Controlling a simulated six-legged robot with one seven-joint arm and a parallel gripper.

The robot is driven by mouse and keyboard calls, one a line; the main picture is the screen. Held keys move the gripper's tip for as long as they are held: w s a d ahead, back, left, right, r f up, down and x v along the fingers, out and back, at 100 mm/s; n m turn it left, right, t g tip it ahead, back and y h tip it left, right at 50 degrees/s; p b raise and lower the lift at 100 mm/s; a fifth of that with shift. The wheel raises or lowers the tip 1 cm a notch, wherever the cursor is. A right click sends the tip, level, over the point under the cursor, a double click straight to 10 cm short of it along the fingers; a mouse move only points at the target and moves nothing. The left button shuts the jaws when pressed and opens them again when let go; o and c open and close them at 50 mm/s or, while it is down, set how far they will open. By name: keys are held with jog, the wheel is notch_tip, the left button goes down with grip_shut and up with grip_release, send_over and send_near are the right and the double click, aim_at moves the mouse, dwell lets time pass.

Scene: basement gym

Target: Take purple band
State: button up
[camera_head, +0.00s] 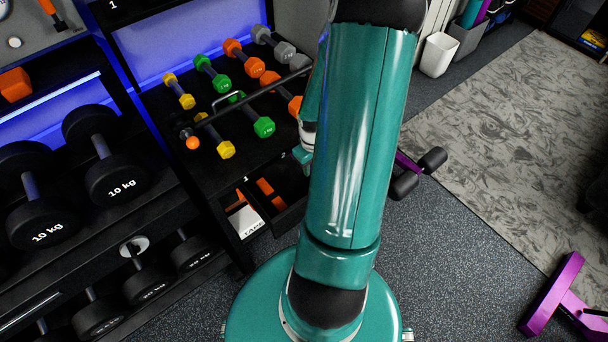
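I cannot make out a purple band for certain in the head view. A thin purple piece (408,163) shows at the right edge of my arm, beside black rollers on the floor; most of it is hidden. My large teal arm stands through the middle of the view and hides what lies behind it. A small teal and white end part (303,154), possibly of my gripper, shows at the arm's left edge in front of the dumbbell rack. Its fingers cannot be made out, nor whether it holds anything.
A black rack (165,105) holds several coloured dumbbells, with a black rail at its front. An open drawer (287,205) below has orange items and a white box. Black dumbbells (113,170) fill the left shelves. A purple frame (553,290) stands lower right. Open floor lies right.

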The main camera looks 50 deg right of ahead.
jog(key=shift+r, duration=0.85)
notch_tip(320, 180, up, 2)
jog(key=shift+r, duration=0.1)
grip_shut()
notch_tip(320, 180, up, 6)
jog(key=shift+w+d+f, duration=0.1)
